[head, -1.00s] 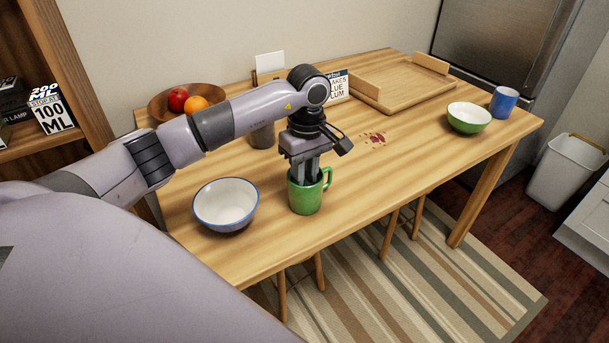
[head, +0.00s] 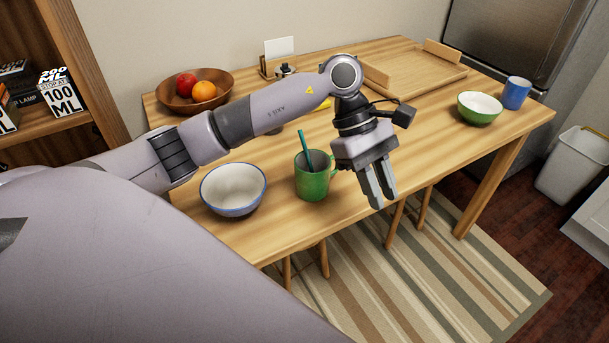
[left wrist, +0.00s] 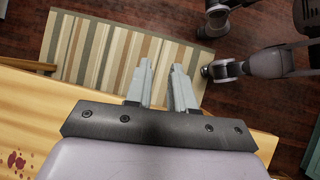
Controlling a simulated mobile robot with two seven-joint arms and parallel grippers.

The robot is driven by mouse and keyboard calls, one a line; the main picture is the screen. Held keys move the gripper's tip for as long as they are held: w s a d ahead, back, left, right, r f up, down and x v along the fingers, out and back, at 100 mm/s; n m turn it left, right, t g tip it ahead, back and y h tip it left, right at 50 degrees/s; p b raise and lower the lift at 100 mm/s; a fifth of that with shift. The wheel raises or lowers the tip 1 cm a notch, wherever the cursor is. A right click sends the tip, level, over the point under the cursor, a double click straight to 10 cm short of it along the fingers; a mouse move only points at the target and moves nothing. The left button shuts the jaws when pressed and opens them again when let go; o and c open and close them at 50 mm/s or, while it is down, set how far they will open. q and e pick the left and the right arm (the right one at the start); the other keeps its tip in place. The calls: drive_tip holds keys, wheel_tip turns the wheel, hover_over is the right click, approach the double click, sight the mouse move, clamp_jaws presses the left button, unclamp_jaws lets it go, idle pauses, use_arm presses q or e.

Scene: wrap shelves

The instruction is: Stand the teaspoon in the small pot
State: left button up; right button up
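A teal teaspoon (head: 305,147) stands tilted in a green mug (head: 313,180), its handle sticking up above the rim. My left gripper (head: 383,200) is right of the mug, apart from it, over the table's front edge. Its two fingers point down with an empty gap between them, which also shows in the left wrist view (left wrist: 162,80). A dark bit of a small vessel (head: 276,129), perhaps the small pot, shows below my left forearm; the forearm hides most of it. Grey arm parts of mine show at the right of the left wrist view; I cannot make out the right gripper there.
A white bowl with a blue rim (head: 234,187) stands left of the mug. A wooden fruit bowl (head: 224,87) stands behind. A wooden tray (head: 413,75), a green bowl (head: 479,108) and a blue cup (head: 516,92) are at the right. Table space right of my gripper is clear.

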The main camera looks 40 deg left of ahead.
use_arm(q)
drive_tip(key=s+d+r+n+t+h, duration=0.1)
drive_tip(key=s+d+r+n+h, duration=0.3)
drive_tip(key=d+n+h, duration=0.25)
drive_tip(key=s+d+r+n+t+h, duration=0.1)
drive_tip(key=s+d+r+n+h, duration=0.2)
drive_tip(key=d+n+h, duration=0.3)
drive_tip(key=w+a+f+n+t+y, duration=0.1)
drive_tip(key=a+f+n+t+y, duration=0.25)
drive_tip(key=n+t, duration=0.45)
drive_tip(key=w+a+f+n+t+y, duration=0.2)
drive_tip(key=a+f+n+t+y, duration=0.15)
drive_tip(key=n, duration=0.75)
drive_tip(key=w+a+f+n+t+y, duration=0.1)
drive_tip(key=a+f+n+t+y, duration=0.2)
drive_tip(key=n+t, duration=0.5)
drive_tip(key=s+a+f+n+g+y, duration=0.3)
drive_tip(key=s+f+n+g, duration=0.2)
drive_tip(key=f+n, duration=0.3)
drive_tip(key=s+a+f+n+g+y, duration=0.3)
drive_tip(key=s+f+n, duration=0.5)
drive_tip(key=f, duration=0.4)
drive_tip(key=shift+f+g+y, duration=0.4)
drive_tip(key=shift+g+y, duration=0.05)
drive_tip(key=shift+g, duration=0.4)
